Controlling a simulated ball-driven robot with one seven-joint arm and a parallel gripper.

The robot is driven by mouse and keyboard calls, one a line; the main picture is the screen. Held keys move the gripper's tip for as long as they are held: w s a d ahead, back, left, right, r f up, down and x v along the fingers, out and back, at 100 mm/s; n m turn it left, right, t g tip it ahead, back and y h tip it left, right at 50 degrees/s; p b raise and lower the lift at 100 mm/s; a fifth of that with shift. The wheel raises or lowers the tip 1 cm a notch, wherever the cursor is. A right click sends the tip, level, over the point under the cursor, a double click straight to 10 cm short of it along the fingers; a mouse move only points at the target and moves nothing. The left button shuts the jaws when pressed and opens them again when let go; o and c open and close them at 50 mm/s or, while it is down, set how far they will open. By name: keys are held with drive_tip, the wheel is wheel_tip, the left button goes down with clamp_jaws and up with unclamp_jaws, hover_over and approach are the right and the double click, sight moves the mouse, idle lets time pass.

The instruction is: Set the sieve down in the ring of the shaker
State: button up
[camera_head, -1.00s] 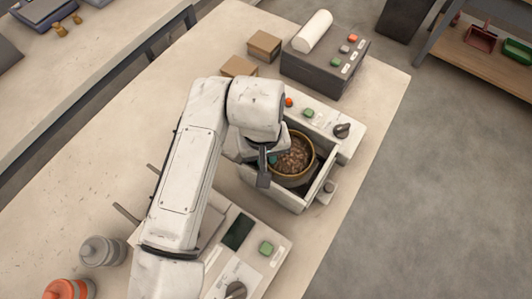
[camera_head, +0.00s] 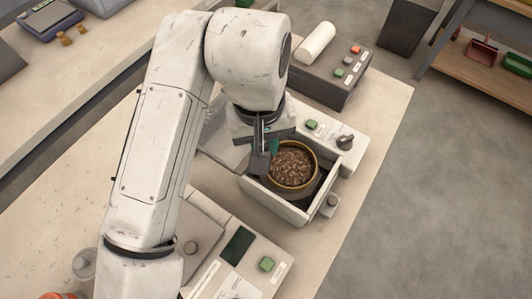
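The sieve (camera_head: 316,163) is a round pan with a brass-coloured rim, full of brown pellets. It is level, at the opening of the shaker (camera_head: 276,204), a pale open-topped box with a dark inside and a control panel behind. Dark space shows between the sieve and the box's right wall. The sieve hides the ring, and I cannot tell whether they touch. My gripper (camera_head: 267,155) points down at the sieve's left edge. Its dark fingers appear shut there beside a small teal part; the exact contact is partly hidden.
A dark grey machine (camera_head: 327,75) with a white roll stands behind the shaker. Another panel with a dark screen (camera_head: 238,245) and green button lies in front. The bench's right edge is close to the shaker; grey floor (camera_head: 430,190) is clear beyond. My arm covers the bench's left part.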

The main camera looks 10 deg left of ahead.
drive_tip(key=shift+r, duration=0.65)
